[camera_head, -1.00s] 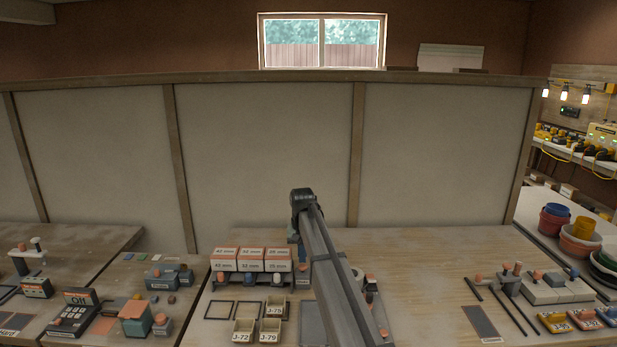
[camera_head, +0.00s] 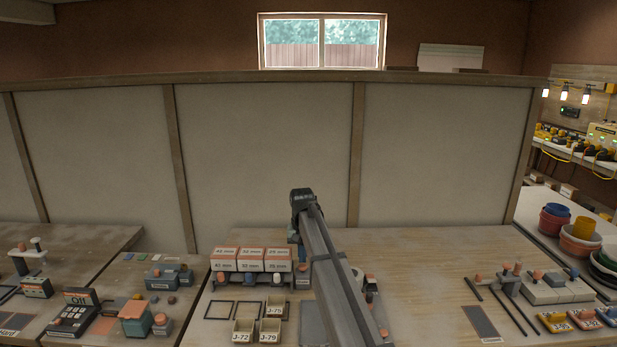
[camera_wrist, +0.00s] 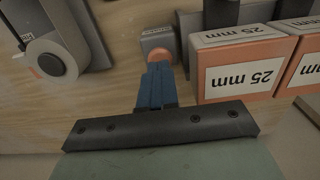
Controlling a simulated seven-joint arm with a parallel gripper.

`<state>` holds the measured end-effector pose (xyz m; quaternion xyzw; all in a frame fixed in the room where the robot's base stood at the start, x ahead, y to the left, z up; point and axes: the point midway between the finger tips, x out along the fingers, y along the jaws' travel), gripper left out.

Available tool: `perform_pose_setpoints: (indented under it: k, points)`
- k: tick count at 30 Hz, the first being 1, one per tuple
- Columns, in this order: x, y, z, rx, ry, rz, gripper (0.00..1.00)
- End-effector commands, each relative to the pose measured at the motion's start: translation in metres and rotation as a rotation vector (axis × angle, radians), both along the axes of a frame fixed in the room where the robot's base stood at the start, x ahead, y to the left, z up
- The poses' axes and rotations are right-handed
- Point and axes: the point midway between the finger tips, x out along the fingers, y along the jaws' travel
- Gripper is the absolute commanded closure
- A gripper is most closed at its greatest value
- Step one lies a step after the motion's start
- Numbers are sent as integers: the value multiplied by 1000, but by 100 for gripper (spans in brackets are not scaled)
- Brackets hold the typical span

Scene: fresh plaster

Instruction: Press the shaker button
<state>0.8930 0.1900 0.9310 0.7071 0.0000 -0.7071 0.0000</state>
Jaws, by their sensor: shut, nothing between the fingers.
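An orange round button (camera_wrist: 160,55) sits on a small grey box (camera_wrist: 158,39) in the wrist view. The box carries a pale label that I cannot read. My gripper (camera_wrist: 159,68) has blue fingers, shut together and empty. Their tips are at the button's near edge and hide part of it; I cannot tell if they touch. In the head view the grey box (camera_head: 303,280) stands just right of the stacked size boxes, and my arm partly covers that area.
Orange and white boxes (camera_wrist: 240,75) marked 25 mm stand close right of the fingers. A grey device with a white roll (camera_wrist: 52,55) is at left. In the head view, bins (camera_head: 243,331) and empty frames lie in front; the bench (camera_head: 430,260) right of my arm is largely clear.

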Motion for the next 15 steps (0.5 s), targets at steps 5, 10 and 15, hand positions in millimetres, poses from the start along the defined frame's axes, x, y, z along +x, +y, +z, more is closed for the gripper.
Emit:
perform_pose_setpoints:
  k: [5,10,15]
  points:
    - [0,0,0,0,0,0,100]
    - [0,0,0,0,0,0,100]
    - [0,0,-4,0,0,0,100]
